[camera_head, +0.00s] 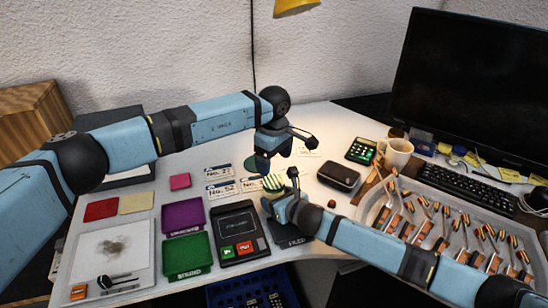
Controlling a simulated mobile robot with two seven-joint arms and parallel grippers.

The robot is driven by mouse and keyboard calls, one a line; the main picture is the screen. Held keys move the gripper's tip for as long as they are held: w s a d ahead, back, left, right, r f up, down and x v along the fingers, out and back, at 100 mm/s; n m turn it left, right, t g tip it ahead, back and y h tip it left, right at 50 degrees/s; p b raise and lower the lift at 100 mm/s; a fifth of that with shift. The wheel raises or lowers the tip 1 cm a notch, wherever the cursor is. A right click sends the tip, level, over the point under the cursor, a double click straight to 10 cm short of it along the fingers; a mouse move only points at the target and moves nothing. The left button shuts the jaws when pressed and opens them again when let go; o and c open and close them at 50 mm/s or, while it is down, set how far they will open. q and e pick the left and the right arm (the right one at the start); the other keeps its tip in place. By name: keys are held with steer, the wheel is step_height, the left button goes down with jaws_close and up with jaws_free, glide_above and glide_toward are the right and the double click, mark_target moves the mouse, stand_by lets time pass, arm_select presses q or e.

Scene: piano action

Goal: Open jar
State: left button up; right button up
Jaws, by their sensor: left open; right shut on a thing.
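A small jar with a green-and-white striped top (272,183) is near the middle of the desk, partly hidden by my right gripper. My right gripper (281,189) comes in from the lower right and is shut on the jar, with one dark finger standing up at the jar's right side. My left gripper (287,152) is above and slightly behind the jar, pointing down, open and empty. It looks apart from the jar, though the exact gap is hard to judge.
A black case (339,176) and a white mug (396,153) stand right of the grippers. A tray of piano action parts (374,217) fills the right side. A purple tray (183,216), a green tray (188,255) and a black device (238,232) lie left.

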mark_target(274, 181)
arm_select(q)
steer(key=shift+r+m, duration=0.35)
steer(key=shift+m, duration=0.55)
steer(key=shift+f, duration=0.25)
step_height(274, 181, down, 7)
steer(key=shift+f, duration=0.2)
steer(key=shift+c, duration=0.4)
steer(key=c, duration=0.9)
steer(key=shift+o, duration=0.2)
steer(key=n, duration=0.9)
steer(key=shift+n, duration=0.3)
steer(key=shift+r, duration=0.1)
steer(key=o, duration=1)
